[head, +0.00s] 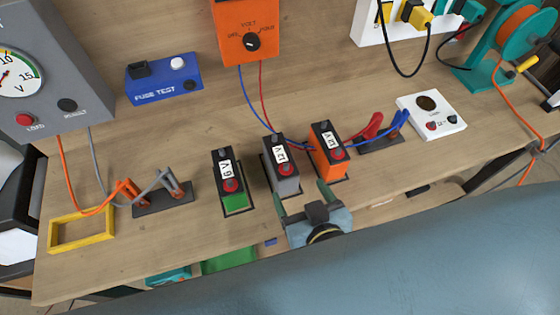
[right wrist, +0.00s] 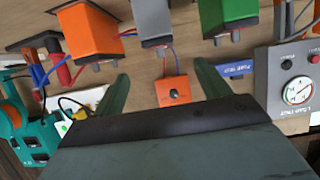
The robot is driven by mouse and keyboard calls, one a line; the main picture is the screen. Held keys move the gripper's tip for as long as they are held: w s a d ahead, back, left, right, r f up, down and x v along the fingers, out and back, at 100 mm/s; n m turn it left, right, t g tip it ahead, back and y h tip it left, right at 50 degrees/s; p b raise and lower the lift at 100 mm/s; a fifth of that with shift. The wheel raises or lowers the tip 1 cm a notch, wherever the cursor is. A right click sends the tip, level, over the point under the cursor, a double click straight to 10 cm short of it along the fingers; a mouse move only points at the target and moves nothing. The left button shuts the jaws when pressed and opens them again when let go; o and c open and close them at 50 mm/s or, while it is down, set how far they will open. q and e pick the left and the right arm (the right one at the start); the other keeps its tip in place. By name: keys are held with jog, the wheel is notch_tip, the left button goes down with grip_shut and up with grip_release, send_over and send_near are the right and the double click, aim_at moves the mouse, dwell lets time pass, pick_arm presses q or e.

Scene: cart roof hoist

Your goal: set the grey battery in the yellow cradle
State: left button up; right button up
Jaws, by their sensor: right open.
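The grey battery (head: 281,166) stands upright on the bench in the middle of a row, with a black top and a 12 V label. The green 6 V battery (head: 232,182) is on its left and the orange battery (head: 327,150) on its right. The yellow cradle (head: 81,230) is an empty rectangular frame at the bench's front left. My right gripper (head: 311,201) is open in front of the grey and orange batteries, apart from the grey one as far as I can tell. In the right wrist view the grey battery (right wrist: 153,22) shows beyond the open fingers. My left gripper is out of view.
Orange and grey clamps sit on a dark holder (head: 162,200) between the cradle and the green battery. A grey load tester (head: 70,65) stands at the back left. Bench front is mostly clear.

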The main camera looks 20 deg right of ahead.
aim_at(282, 159)
jog(key=p+x, duration=0.1)
jog(key=x, duration=1.2)
jog(key=shift+w+r+p, duration=0.1)
jog(key=shift+w+p, duration=0.05)
jog(key=shift+p, duration=0.15)
grip_shut()
jog(key=shift+w+r, duration=0.1)
jog(key=shift+r, duration=0.1)
